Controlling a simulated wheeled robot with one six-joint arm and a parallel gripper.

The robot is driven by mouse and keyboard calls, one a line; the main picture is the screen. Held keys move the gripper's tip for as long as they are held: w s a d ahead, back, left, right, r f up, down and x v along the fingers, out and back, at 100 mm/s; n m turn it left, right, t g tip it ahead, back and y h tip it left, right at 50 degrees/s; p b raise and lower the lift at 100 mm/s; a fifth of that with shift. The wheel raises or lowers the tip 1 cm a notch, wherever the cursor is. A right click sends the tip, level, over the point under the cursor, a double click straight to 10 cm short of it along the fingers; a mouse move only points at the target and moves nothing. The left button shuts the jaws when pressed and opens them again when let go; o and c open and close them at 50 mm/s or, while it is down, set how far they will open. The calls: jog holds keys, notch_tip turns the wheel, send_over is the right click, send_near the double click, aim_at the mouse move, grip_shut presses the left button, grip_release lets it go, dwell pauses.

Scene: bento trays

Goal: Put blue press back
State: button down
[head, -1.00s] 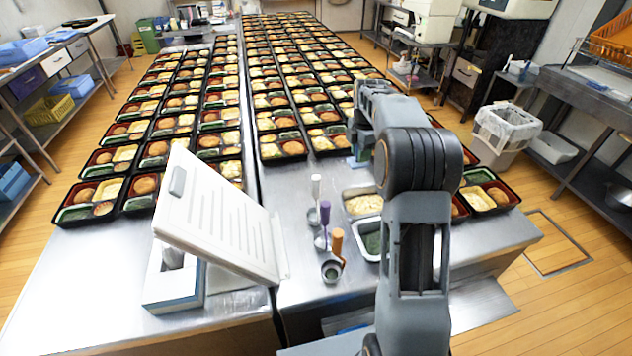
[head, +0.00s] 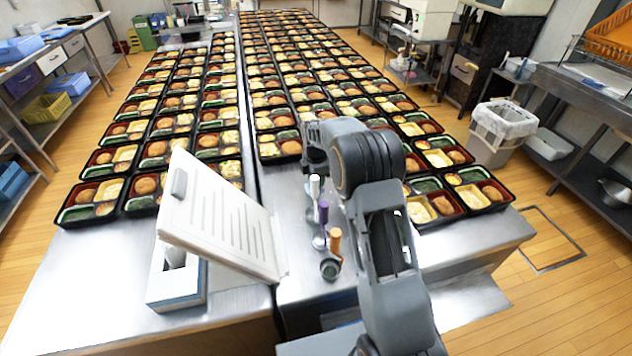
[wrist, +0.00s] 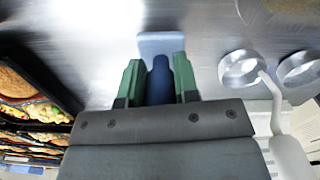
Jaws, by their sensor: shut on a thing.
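The blue press shows in the wrist view, with a dark blue handle and a light blue flat plate (wrist: 160,44). My gripper (wrist: 158,65) has green fingers, one on each side of the handle, shut on it. Bare metal counter lies beyond the plate; I cannot tell the gap between them. In the head view my arm hides the press and the gripper's fingers.
Ladles with white (head: 314,187), purple (head: 323,211) and orange (head: 334,241) handles stand left of my arm. Ladle bowls (wrist: 238,68) show right of the press in the wrist view. Bento trays (head: 280,146) fill the counter behind. A tilted white board (head: 222,215) stands left.

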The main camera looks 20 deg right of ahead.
jog(key=shift+f, duration=0.8)
jog(key=c, duration=0.9)
grip_release()
jog(key=shift+f, duration=0.1)
jog(key=shift+o, duration=0.2)
notch_tip(320, 180, up, 12)
jog(key=shift+r+b, duration=0.1)
jog(key=shift+b, duration=0.35)
